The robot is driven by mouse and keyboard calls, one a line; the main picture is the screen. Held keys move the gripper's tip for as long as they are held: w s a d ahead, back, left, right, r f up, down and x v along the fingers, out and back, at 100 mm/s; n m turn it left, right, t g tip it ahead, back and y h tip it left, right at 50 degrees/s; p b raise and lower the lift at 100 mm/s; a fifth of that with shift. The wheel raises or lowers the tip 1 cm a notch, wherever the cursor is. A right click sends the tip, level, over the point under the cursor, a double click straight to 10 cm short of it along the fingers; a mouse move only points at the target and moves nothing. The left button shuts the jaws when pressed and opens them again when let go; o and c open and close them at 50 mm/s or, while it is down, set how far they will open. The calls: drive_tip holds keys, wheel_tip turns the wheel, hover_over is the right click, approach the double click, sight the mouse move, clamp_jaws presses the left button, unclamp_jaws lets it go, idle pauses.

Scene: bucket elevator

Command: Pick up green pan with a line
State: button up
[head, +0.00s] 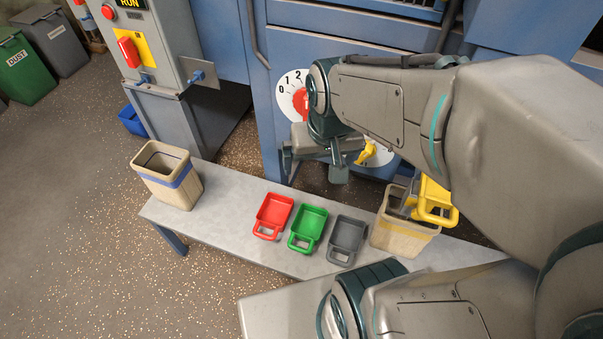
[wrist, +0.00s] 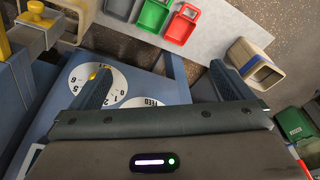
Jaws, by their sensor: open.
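The green pan (head: 309,223) lies on the grey bench between the red pan (head: 273,212) and the grey pan (head: 347,235), its handle towards the near side. I cannot make out a line on it. In the wrist view the green pan (wrist: 154,15) shows near the top edge, partly cut off. My gripper (head: 314,168) is open and empty. It is raised in front of the blue machine, beyond the row of pans and apart from them. In the wrist view both fingers of my gripper (wrist: 160,88) are spread with nothing between them.
A tan bin with a blue stripe (head: 168,181) stands at the bench's left end. A second tan bin (head: 401,239) at the right holds a yellow scoop (head: 434,203). The blue machine (head: 262,110) with dials stands behind the bench (head: 225,208). Bench surface left of the red pan is clear.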

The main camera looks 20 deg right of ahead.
drive_tip(key=w+f+m+g+b, duration=0.15)
drive_tip(key=w+f+b, duration=0.3)
drive_tip(key=f, duration=0.75)
drive_tip(key=w+f+m+b, duration=0.2)
drive_tip(key=w+f+b, duration=0.3)
drive_tip(key=f, duration=0.7)
drive_tip(key=m+b, duration=0.3)
drive_tip(key=b, duration=0.6)
hover_over(306, 233)
drive_tip(key=shift+g, duration=0.45)
drive_tip(key=f, duration=2.2)
drive_tip(key=shift+s, duration=0.2)
drive_tip(key=shift+w+f+b, duration=0.2)
drive_tip(key=shift+f+b, duration=0.85)
drive_tip(key=shift+f, duration=1.9)
drive_tip(key=shift+c, duration=0.3)
drive_tip(key=c, duration=0.6)
